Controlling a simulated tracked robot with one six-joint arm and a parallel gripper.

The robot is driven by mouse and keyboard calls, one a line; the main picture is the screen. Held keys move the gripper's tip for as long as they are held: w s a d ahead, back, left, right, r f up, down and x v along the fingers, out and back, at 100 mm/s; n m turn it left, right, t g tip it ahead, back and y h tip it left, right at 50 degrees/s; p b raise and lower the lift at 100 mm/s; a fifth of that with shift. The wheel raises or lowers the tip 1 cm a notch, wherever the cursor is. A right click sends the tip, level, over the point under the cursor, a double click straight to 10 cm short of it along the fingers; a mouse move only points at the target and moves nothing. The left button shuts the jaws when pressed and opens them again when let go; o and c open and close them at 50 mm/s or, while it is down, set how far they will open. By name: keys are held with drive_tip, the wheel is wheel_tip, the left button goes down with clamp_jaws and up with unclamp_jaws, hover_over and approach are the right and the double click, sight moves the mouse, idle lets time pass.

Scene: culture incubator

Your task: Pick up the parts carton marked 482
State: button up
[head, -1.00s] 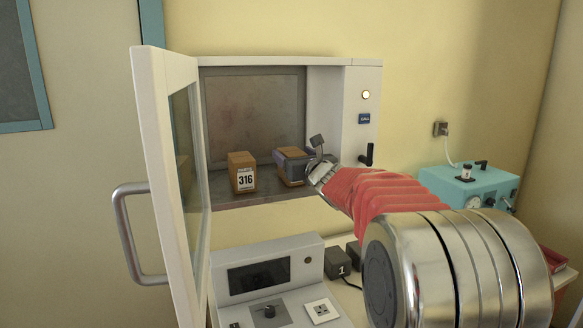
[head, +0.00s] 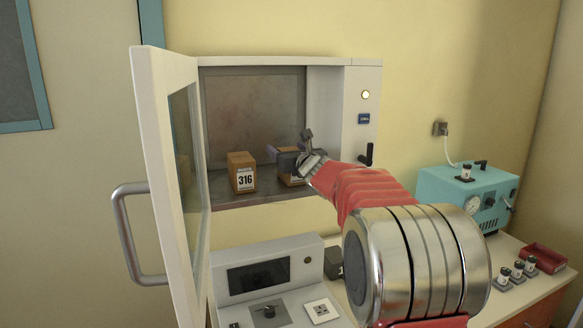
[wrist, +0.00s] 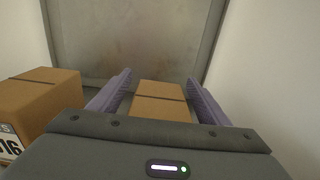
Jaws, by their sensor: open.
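A brown carton (head: 284,180) stands on the floor of the open incubator, right of a carton marked 316. My gripper covers much of it and its label cannot be read. In the wrist view the carton (wrist: 158,98) lies between the two purple fingers, with a gap to each side. My gripper (head: 287,152) is open, reaching into the chamber from the right; it also shows in the wrist view (wrist: 158,80). The lower part of the carton is hidden behind the gripper body there.
The carton marked 316 (head: 241,172) stands close on the left; it also shows in the wrist view (wrist: 38,105). The incubator door (head: 165,180) stands open at left. The chamber's right wall (head: 325,110) is near my arm. A control unit (head: 268,280) sits below.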

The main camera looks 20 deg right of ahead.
drive_tip(key=shift+c, duration=0.3)
drive_tip(key=c, duration=1.3)
